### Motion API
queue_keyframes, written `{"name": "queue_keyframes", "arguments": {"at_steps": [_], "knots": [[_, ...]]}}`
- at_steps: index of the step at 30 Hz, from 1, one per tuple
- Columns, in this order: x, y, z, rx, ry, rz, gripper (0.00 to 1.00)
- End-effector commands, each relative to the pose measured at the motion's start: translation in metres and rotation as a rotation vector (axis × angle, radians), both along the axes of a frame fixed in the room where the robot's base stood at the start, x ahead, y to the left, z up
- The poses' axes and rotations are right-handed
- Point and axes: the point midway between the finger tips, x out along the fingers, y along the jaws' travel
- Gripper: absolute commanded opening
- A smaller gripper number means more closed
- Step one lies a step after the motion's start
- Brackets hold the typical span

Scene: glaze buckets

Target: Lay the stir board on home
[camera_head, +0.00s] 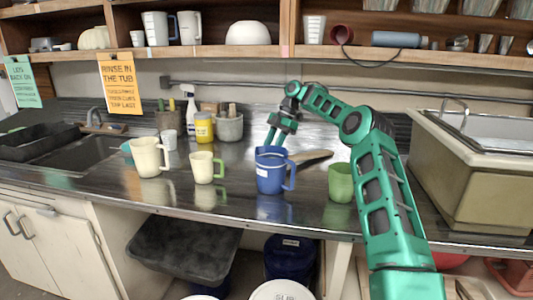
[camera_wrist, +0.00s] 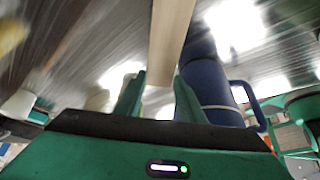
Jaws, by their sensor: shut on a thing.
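The stir board (camera_head: 312,157) is a flat tan wooden paddle, seen in the head view behind the blue pitcher (camera_head: 271,172), which hides part of it. My gripper (camera_head: 272,142) is behind the pitcher, low over the steel counter (camera_head: 110,180). In the wrist view the board (camera_wrist: 168,40) runs away from between the fingers (camera_wrist: 158,98), and my gripper is shut on it. The blue pitcher (camera_wrist: 207,82) is close beside the board there. I cannot tell whether the board touches the counter. No spot marked as home can be made out.
A green cup (camera_head: 341,183) stands right of the pitcher; cream pitchers (camera_head: 150,157) (camera_head: 207,167) stand left. Behind are a yellow tub (camera_head: 204,128), a spray bottle (camera_head: 190,110) and a grey crock (camera_head: 229,127). Sinks lie at both ends. A shelf (camera_head: 200,52) runs overhead.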

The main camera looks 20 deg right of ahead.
Motion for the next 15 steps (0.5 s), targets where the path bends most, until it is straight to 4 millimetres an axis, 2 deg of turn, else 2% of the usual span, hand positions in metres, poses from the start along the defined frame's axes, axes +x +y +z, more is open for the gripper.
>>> {"name": "queue_keyframes", "arguments": {"at_steps": [6, 7, 9, 15], "knots": [[-0.0001, -0.0002, -0.0011, 0.001, 0.002, 0.000, 0.04], [-0.0001, -0.0002, -0.0011, 0.001, 0.002, 0.000, 0.40], [-0.0001, -0.0002, -0.0011, 0.001, 0.002, 0.000, 0.57], [-0.0001, 0.0000, -0.0009, 0.001, 0.002, 0.000, 0.57]]}}
